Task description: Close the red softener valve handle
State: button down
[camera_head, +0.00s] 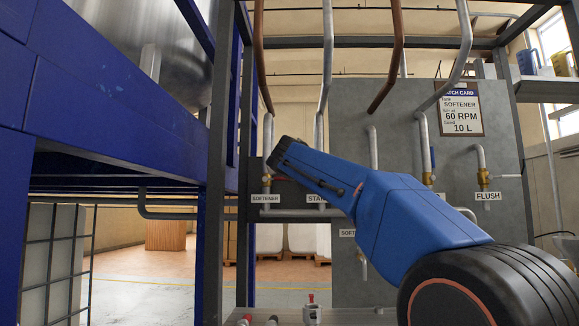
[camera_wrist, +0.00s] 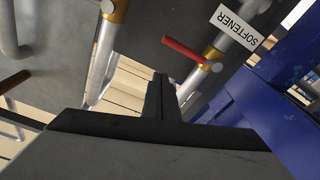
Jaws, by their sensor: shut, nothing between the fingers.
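The red valve handle (camera_wrist: 183,48) shows in the wrist view, sticking out to the left from a brass valve body (camera_wrist: 212,57) on a grey pipe. It lies roughly across the pipe's line. A white SOFTENER label (camera_wrist: 236,26) sits beside this pipe. My gripper (camera_wrist: 161,80) is shut and empty, its dark fingers just below and left of the handle in the picture; I see no contact. In the head view a SOFTENER label (camera_head: 265,199) hangs below a brass valve (camera_head: 267,182).
A second brass valve (camera_wrist: 118,10) and pipe stand to the left in the wrist view. Blue frame beams (camera_head: 110,110) fill the left of the head view. A grey panel (camera_head: 370,110) with pipes and a FLUSH label (camera_head: 488,196) stands behind my arm.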

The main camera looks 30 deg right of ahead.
jog(key=r+v, duration=0.1)
jog(key=v, duration=0.6)
jog(key=shift+a+f, duration=0.2)
jog(key=shift+f, duration=0.25)
